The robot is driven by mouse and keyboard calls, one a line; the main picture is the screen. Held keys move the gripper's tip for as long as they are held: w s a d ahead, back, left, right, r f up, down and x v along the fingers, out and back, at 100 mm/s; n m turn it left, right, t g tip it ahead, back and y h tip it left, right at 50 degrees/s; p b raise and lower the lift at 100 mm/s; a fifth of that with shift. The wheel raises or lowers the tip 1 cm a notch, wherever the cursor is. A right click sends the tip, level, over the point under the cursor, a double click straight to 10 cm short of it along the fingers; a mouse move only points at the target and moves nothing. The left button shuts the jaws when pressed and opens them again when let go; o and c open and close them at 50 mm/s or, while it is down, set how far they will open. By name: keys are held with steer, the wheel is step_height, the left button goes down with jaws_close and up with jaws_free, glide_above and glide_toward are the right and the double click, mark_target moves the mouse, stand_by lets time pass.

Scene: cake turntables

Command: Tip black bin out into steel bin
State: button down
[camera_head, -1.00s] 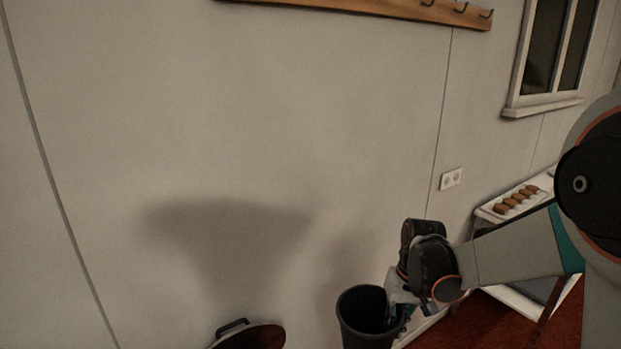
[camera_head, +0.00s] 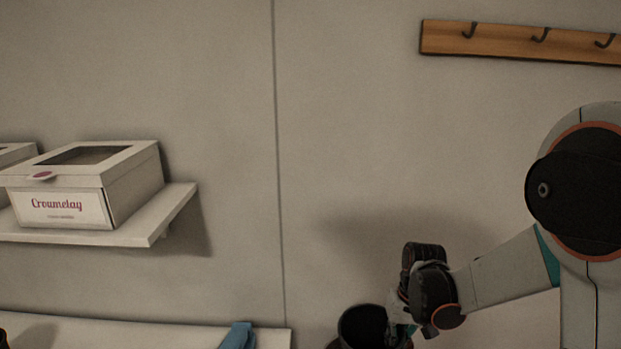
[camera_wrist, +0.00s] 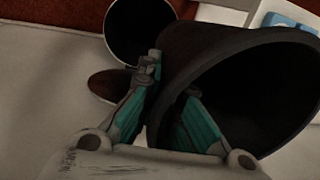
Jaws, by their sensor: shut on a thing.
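The black bin (camera_head: 362,327) is held off to the left of my gripper (camera_head: 405,322) in the head view, low in the picture and cut by the lower edge. In the wrist view the black bin (camera_wrist: 205,45) fills the right side, its wide mouth facing the camera at a slant. My gripper (camera_wrist: 170,80) is shut on its wall near the rim, one teal finger on each side. The bin's inside is dark, and I cannot tell what is in it. A round dark opening with a pale rim (camera_wrist: 140,30), likely the steel bin, shows beyond, beside a brownish disc (camera_wrist: 110,86), perhaps its lid.
A wall shelf (camera_head: 150,228) with a white cake box (camera_head: 85,190) is on the left. Below it is a pale surface (camera_head: 120,333) with a blue cloth-like thing (camera_head: 237,335). A wooden hook rail (camera_head: 520,42) is at upper right. The wall between is bare.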

steer(key=shift+s+r+p, duration=0.2)
steer(key=shift+r+p, duration=0.7)
steer(key=shift+p, duration=0.3)
steer(key=shift+s+r+p, duration=0.15)
steer(key=shift+r+p, duration=0.7)
steer(key=shift+p, duration=0.35)
steer(key=shift+f, duration=0.1)
